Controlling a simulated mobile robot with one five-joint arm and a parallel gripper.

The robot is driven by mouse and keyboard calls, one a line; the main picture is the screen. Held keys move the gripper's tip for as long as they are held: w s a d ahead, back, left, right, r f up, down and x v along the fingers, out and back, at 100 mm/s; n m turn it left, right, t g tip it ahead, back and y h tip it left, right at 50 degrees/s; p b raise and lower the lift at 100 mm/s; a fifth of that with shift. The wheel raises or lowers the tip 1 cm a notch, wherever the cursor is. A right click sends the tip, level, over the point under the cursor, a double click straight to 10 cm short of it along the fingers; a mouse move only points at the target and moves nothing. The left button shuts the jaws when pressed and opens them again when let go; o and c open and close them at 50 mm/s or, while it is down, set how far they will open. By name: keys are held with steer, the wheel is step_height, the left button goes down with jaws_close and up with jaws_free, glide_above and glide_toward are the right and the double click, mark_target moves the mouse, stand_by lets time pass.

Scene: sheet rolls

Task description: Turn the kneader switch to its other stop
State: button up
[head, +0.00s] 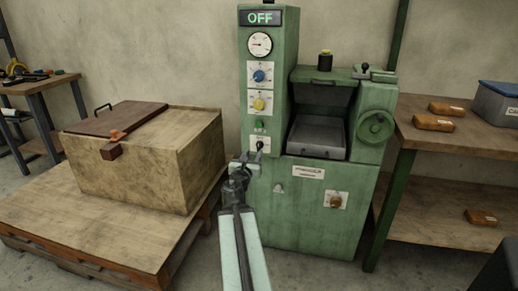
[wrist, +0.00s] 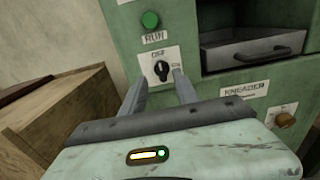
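The kneader switch is a small black knob on a white plate (wrist: 162,69) on the green machine's left column. It also shows in the head view (head: 260,146). Its plate reads OFF above the knob, and a smaller label on the right is partly hidden by a finger. The knob looks roughly upright, towards OFF. The display (head: 261,18) at the top of the column reads OFF. My gripper (wrist: 160,78) is open and empty, its two fingers apart on either side of the knob in the wrist view. I cannot tell whether they touch it. My gripper also shows in the head view (head: 244,160).
A green RUN button (wrist: 150,19) sits just above the switch plate. A metal drawer (wrist: 255,45) and a brown knob (wrist: 285,120) are to the right. A wooden crate (head: 150,160) on a pallet stands close on the left. A shelf (head: 460,136) stands at the right.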

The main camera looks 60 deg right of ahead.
mark_target(258, 146)
steer(key=x, duration=0.7)
steer(key=shift+d, duration=0.2)
steer(key=shift+a, duration=0.1)
jaws_close()
steer(key=shift+w, duration=0.15)
